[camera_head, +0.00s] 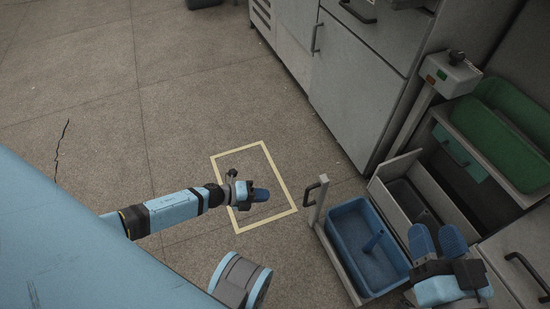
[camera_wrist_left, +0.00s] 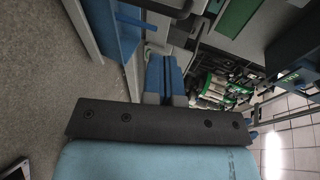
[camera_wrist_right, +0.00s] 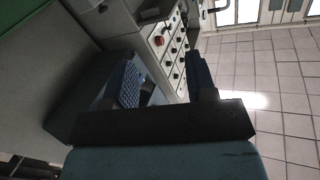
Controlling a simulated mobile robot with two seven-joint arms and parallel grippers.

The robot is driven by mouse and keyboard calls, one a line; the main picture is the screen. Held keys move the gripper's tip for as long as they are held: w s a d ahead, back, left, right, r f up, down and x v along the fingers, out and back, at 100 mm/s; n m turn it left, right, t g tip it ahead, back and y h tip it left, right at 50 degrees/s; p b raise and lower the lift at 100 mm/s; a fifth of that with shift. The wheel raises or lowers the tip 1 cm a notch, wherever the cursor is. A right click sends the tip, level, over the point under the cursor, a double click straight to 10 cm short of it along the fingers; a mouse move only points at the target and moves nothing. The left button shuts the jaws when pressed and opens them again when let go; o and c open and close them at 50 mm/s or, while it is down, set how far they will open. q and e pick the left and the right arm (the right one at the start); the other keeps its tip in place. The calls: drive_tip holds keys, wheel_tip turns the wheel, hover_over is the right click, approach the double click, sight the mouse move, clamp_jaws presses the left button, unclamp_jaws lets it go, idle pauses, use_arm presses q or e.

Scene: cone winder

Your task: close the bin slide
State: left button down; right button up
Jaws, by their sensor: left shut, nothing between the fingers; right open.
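The bin slide (camera_head: 332,250) is pulled out of the cabinet at the lower right of the head view, with a blue bin (camera_head: 350,228) in it. A dark handle (camera_head: 313,187) stands at its front, on the left. My left gripper (camera_head: 262,195) is shut and empty, left of the handle and apart from it. Its blue fingers meet in the left wrist view (camera_wrist_left: 164,76). My right gripper (camera_head: 438,240) is open and empty, right of the blue bin near the cabinet; its fingers stand apart in the right wrist view (camera_wrist_right: 165,82). I cannot tell whether it touches anything.
A green bin (camera_head: 505,130) sits in the cabinet at the right, near a post with a button box (camera_head: 450,75). Grey cabinet doors (camera_head: 355,85) line the back. A yellow floor outline (camera_head: 286,185) lies below my left gripper.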

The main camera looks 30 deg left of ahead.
use_arm(q)
drive_tip(key=r+b+x, duration=0.1)
drive_tip(key=b+x, duration=0.2)
drive_tip(key=x, duration=0.9)
drive_tip(key=shift+d+b, duration=0.2)
drive_tip(key=shift+b, duration=0.2)
use_arm(e)
drive_tip(key=shift+w+d+f+n, duration=0.15)
drive_tip(key=shift+w+f+n, duration=0.25)
drive_tip(key=shift+f, duration=0.25)
drive_tip(key=shift+w+d+f+n, duration=0.15)
drive_tip(key=shift+w+f+n, duration=0.1)
drive_tip(key=shift+f+n, duration=0.3)
use_arm(q)
drive_tip(key=shift+w+d+r, duration=0.1)
drive_tip(key=shift+w+r, duration=0.05)
drive_tip(key=shift+r, duration=0.05)
use_arm(e)
drive_tip(key=shift+w, duration=0.1)
